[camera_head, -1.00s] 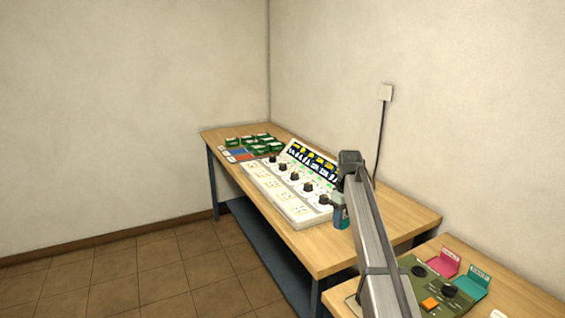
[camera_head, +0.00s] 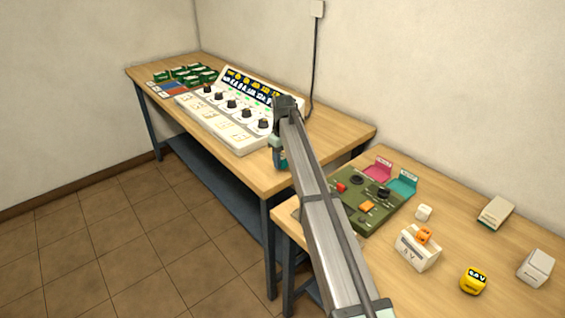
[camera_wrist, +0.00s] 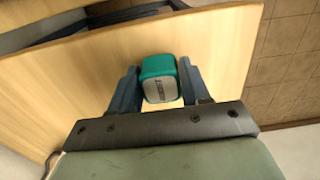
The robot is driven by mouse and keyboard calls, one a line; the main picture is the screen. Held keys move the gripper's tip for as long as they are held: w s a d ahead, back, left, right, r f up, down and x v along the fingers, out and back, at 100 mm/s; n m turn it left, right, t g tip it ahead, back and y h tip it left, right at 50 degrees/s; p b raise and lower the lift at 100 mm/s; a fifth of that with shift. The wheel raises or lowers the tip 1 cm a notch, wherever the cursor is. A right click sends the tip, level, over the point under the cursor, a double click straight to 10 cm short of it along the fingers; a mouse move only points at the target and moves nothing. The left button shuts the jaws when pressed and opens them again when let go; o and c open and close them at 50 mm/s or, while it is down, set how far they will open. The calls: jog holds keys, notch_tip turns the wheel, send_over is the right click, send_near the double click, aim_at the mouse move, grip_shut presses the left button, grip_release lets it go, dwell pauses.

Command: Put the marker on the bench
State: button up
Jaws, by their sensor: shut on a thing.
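My gripper (camera_head: 281,160) is shut on a small teal block (camera_wrist: 158,66) with a pale, lettered face. Its lettering is too small to read, so I cannot tell for certain that it is the marker. In the wrist view the block sits between both fingers of my gripper (camera_wrist: 160,88), with bare wood behind it. In the head view my arm hides most of it. It appears near the front edge of the far wooden bench (camera_head: 335,130), and I cannot tell its height above it. A nearer wooden bench (camera_head: 450,225) stands at the right.
The far bench carries a white panel with black knobs (camera_head: 228,115) and several green blocks (camera_head: 187,74). The near bench holds a green control box (camera_head: 360,203), pink (camera_head: 378,170) and teal (camera_head: 402,183) holders, a white battery (camera_head: 417,249) and a yellow cube (camera_head: 473,281).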

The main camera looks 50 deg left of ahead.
aim_at(283, 157)
jog(key=shift+f, duration=0.85)
jog(key=shift+f, duration=0.1)
jog(key=o, duration=1)
jog(key=shift+o, duration=0.2)
notch_tip(283, 157, up, 12)
jog(key=shift+r, duration=0.15)
